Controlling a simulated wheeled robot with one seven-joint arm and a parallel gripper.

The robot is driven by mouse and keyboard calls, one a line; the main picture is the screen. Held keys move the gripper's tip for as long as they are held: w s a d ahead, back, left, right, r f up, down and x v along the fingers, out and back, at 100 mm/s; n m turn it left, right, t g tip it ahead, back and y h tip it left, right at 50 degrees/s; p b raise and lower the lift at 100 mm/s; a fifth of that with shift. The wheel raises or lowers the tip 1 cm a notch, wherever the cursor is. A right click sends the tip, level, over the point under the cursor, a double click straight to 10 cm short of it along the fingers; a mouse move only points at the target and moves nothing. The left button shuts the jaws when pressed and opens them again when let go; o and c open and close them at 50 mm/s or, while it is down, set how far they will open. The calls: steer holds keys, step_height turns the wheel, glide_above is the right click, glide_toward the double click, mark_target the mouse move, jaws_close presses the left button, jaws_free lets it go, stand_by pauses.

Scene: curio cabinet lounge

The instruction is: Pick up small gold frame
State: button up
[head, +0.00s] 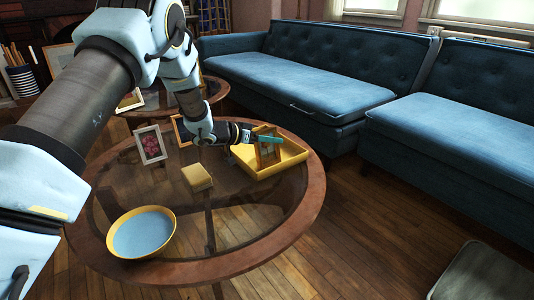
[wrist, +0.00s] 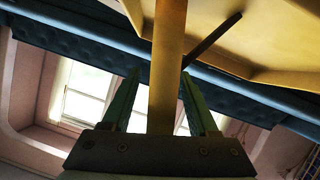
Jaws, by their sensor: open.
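The small gold frame (head: 267,156) stands upright, seemingly inside the yellow tray (head: 292,160) on the round glass-topped table. My gripper (head: 262,138) is at the frame's upper part. In the wrist view, the frame's gold edge (wrist: 168,60) runs between the two green fingers of my gripper (wrist: 160,88). The fingers are open, with a visible gap on each side of the edge. The frame's thin dark support leg (wrist: 212,40) sticks out to the right. The frame's lower end is out of the wrist view.
On the table (head: 307,207) are a white frame with a pink picture (head: 150,146), an orange-brown frame (head: 179,131), a yellow block (head: 197,177) and a blue-lined yellow bowl (head: 143,233). A blue sofa (head: 290,80) stands behind. The table's right front is clear.

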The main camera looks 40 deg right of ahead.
steer(key=shift+s+d+f, duration=0.1)
steer(key=shift+d+f, duration=0.05)
steer(key=shift+d, duration=0.35)
jaws_close()
stand_by(0.4)
